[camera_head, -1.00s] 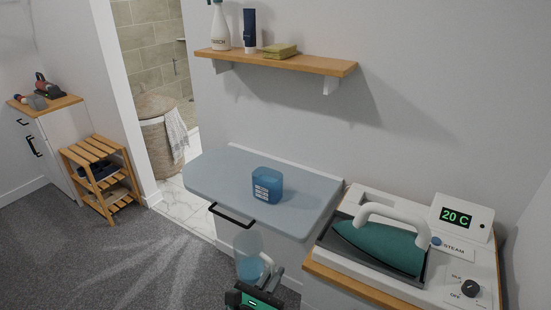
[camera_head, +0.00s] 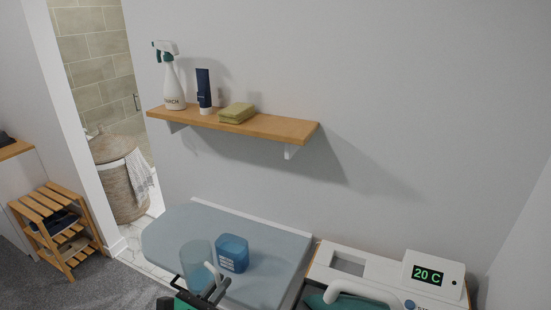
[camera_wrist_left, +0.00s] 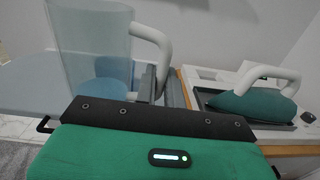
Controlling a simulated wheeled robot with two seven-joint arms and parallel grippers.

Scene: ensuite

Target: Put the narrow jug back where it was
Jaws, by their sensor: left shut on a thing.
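The narrow jug (camera_head: 197,258) is tall and see-through with a pale handle (camera_head: 212,276). My left gripper (camera_head: 203,290) is shut on it, apparently at the handle, and holds it upright by the front of the blue-grey worktop (camera_head: 180,225). In the left wrist view the jug (camera_wrist_left: 88,40) stands large at the left, with its white handle (camera_wrist_left: 158,48) to the right. The exact grip is partly hidden by my gripper's body. Whether the jug's base touches anything cannot be told. My right gripper is not in view.
A blue cup-like container (camera_head: 233,254) stands on the worktop close to the jug's right. A wall shelf (camera_head: 270,126) above holds a spray bottle (camera_head: 173,88), a tube (camera_head: 204,92) and sponges (camera_head: 238,112), with bare room at its right end. A steam iron station (camera_head: 435,275) stands right.

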